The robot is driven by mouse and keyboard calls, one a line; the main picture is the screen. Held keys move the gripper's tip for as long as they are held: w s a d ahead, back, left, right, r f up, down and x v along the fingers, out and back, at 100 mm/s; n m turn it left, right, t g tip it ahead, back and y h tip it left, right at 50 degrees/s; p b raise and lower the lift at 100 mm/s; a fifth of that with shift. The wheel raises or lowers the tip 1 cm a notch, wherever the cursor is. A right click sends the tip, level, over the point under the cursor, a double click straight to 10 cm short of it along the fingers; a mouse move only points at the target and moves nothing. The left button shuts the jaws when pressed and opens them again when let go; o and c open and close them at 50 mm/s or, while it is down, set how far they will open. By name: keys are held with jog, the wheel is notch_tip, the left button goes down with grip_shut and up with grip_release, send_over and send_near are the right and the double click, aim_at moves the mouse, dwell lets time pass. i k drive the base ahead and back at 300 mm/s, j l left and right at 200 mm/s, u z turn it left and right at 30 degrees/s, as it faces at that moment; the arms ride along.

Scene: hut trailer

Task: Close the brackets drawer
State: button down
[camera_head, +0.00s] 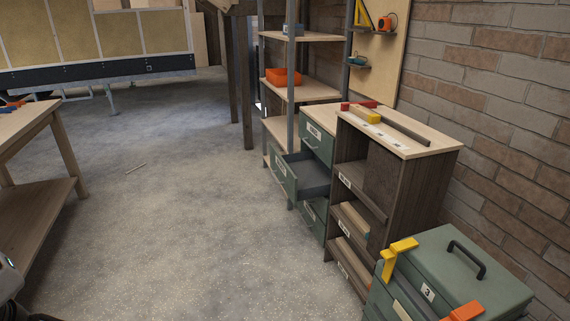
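A green drawer cabinet (317,143) stands in the middle right, between a metal shelf rack and a dark wooden shelf unit. Its middle drawer (283,178) is pulled well out toward the left, and its grey inside shows. This drawer has a bar handle and a white label too small to read, so I cannot tell for sure that it is the brackets drawer. The drawers above and below it (312,217) look shut. My gripper is not in view.
The dark shelf unit (412,180) stands just right of the open drawer. A green toolbox (465,265) with yellow and orange pieces is at the lower right. A wooden workbench (45,125) is at the left. The concrete floor (180,200) between is mostly clear.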

aim_at(303, 176)
jog(key=i+j+z, duration=0.2)
jog(key=i+j, duration=0.4)
jog(key=i, duration=0.45)
jog(key=i+j+z, duration=0.15)
jog(key=i+j, duration=0.55)
jog(key=i, duration=0.3)
jog(key=i+j+z, duration=0.2)
jog(key=i+j, duration=0.65)
jog(key=i, duration=0.1)
